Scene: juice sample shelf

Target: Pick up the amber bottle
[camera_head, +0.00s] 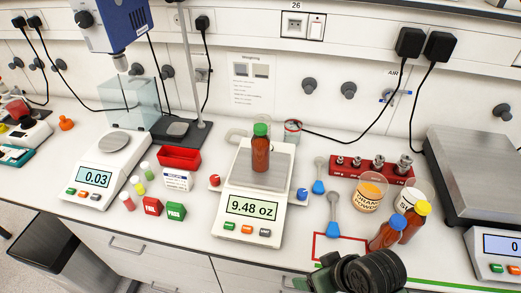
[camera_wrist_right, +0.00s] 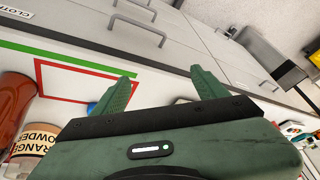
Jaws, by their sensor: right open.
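An amber bottle with a green cap (camera_head: 260,152) stands upright on the pan of the middle scale (camera_head: 240,208), whose display reads 9.48 oz. Two more amber bottles, one with a blue cap (camera_head: 386,236) and one with a yellow cap (camera_head: 414,222), stand at the right of the bench. My right gripper (camera_head: 313,272) is at the bench's front edge, below and right of the scale, apart from every bottle. In the right wrist view its green fingers (camera_wrist_right: 163,80) are spread with nothing between them. Part of an amber bottle (camera_wrist_right: 12,105) shows at that view's left edge. My left gripper is not in view.
A large scale (camera_head: 485,175) fills the right side.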

